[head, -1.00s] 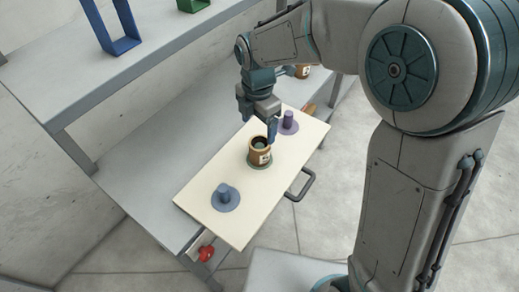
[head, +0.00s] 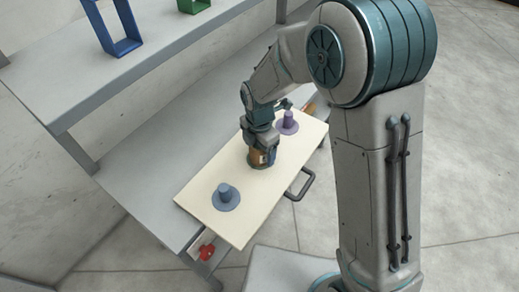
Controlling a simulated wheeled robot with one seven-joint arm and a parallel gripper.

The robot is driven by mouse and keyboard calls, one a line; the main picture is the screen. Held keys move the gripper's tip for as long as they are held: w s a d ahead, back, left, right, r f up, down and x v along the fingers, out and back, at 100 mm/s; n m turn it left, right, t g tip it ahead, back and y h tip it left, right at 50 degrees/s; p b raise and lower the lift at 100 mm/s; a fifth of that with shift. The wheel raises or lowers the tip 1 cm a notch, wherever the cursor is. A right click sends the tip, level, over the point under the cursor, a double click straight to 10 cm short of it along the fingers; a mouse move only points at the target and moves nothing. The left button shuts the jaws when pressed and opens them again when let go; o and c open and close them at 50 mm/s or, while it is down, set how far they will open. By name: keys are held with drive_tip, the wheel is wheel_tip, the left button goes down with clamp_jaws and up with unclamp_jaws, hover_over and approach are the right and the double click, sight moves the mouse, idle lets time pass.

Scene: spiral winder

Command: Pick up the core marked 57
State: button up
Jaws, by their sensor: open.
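A brown core (head: 253,159) stands upright on a round base in the middle of the cream board (head: 207,181). It has a pale label, and the number on it is too small to read. My gripper (head: 262,158) points down at this core, with its fingers around or beside it. The jaws are open. The gripper hides most of the core, so I cannot tell whether the fingers touch it.
A blue peg on a round base (head: 225,196) stands at the board's near left, a purple one (head: 288,121) at its far end. A dark handle (head: 302,186) sticks out on the right. A shelf above holds a blue frame (head: 116,35) and a green frame (head: 193,6).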

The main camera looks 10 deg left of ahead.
drive_tip(key=c, duration=1.1)
